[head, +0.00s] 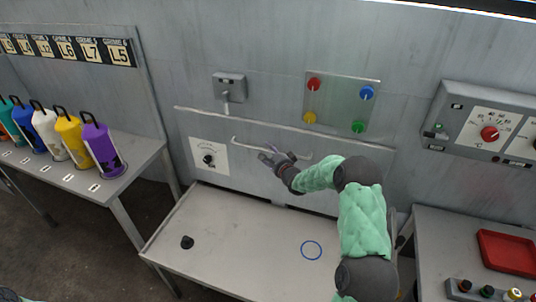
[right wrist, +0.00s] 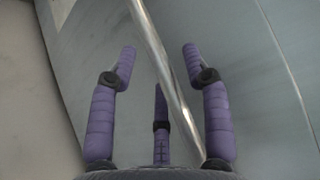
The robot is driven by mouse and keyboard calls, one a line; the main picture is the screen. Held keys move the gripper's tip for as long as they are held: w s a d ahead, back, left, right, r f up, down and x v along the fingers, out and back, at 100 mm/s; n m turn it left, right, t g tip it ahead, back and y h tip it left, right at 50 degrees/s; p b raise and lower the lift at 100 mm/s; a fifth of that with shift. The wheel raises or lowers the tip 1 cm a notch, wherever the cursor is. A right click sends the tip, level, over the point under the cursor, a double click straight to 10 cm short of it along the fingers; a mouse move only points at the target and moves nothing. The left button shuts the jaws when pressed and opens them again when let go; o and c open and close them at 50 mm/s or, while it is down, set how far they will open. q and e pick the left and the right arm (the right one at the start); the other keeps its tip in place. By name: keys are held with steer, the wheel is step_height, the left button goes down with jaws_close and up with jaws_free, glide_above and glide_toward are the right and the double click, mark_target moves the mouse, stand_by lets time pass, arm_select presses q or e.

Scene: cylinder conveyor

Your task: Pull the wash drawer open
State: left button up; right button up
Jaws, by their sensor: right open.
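The wash drawer front (head: 258,181) is a grey panel in the wall, flush with it, so the drawer looks shut. A thin pale bar handle (head: 245,145) runs across its upper part. My right gripper (head: 270,156) is at the middle of the handle and hides part of it. In the right wrist view the handle (right wrist: 168,68) runs slantwise between the spread purple fingers of the gripper (right wrist: 160,58). The fingers are open and do not appear closed on the bar.
A grey table (head: 225,245) stands below the drawer, with a black knob-like piece (head: 187,242) and a blue ring (head: 311,250). Coloured bottles (head: 100,148) stand on the left shelf. A red tray (head: 507,252) lies on the right bench. A spout (head: 227,93) is above.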

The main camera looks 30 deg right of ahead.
steer(key=shift+w, duration=0.45)
jaws_close()
steer(key=shift+s+f, duration=0.1)
